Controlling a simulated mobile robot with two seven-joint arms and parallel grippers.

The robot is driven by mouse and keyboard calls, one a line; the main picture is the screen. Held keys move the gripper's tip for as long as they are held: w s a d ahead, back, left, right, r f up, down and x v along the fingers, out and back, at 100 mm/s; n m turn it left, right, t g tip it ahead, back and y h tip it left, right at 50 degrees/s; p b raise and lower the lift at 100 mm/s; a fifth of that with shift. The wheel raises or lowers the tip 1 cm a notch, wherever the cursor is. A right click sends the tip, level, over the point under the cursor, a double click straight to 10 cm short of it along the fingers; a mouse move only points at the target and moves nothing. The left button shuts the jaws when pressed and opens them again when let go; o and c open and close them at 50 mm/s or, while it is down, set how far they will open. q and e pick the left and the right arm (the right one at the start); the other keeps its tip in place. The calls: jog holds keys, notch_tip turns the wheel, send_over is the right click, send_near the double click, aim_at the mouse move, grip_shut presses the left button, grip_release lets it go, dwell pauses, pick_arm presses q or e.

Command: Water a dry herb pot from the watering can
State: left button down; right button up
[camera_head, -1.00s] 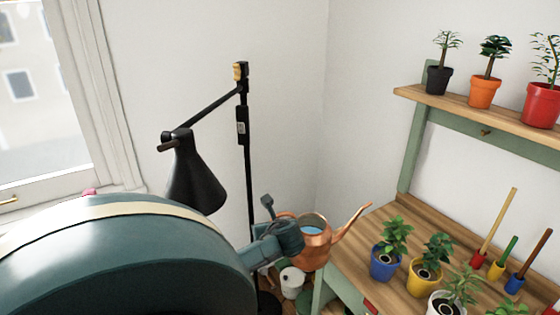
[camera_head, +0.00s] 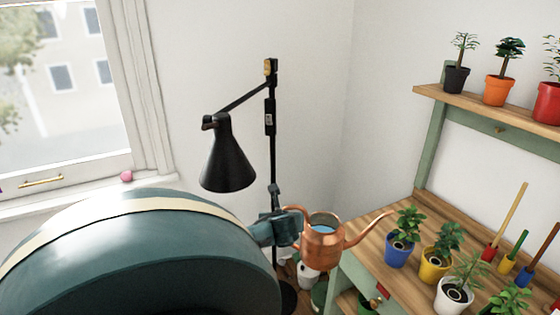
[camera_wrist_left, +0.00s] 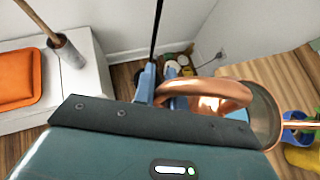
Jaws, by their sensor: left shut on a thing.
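A copper watering can (camera_head: 322,246) with pale blue water inside hangs upright in my left gripper (camera_head: 293,226), which is shut on its handle. The handle (camera_wrist_left: 205,90) and part of the can show in the left wrist view, by the left fingers (camera_wrist_left: 158,84). Leafy herbs stand in a blue pot (camera_head: 398,256), a yellow pot (camera_head: 434,271) and a white pot (camera_head: 452,297) on the potting bench (camera_head: 372,252). I cannot tell which soil is dry. My right gripper is out of view.
A black floor lamp (camera_head: 228,160) stands behind my left arm. Small tools with coloured handles (camera_head: 489,254) stand at the bench's right. A shelf (camera_head: 470,102) above holds more potted plants. An orange cushion (camera_wrist_left: 15,78) lies on a white surface at the left.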

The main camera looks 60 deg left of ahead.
aim_at(285, 209)
pick_arm(q)
jog(key=r, duration=0.1)
jog(key=w+r+m+g, duration=0.1)
jog(key=r+y, duration=0.1)
jog(key=shift+w+d+m+g, duration=0.25)
jog(key=shift+d+m+g, duration=0.05)
jog(key=shift+d+m, duration=0.1)
jog(key=shift+m+g+y, duration=0.6)
jog(key=shift+m+g, duration=0.1)
jog(key=w+r, duration=0.1)
jog(key=w+d+r, duration=0.2)
jog(key=shift+w, duration=0.25)
jog(key=shift+s+a+f, duration=0.1)
jog(key=shift+s+f, duration=0.05)
dwell(1.5)
jog(key=shift+w+r, duration=0.2)
jog(key=shift+r, duration=0.15)
dwell(1.9)
jog(key=shift+s+f, duration=0.1)
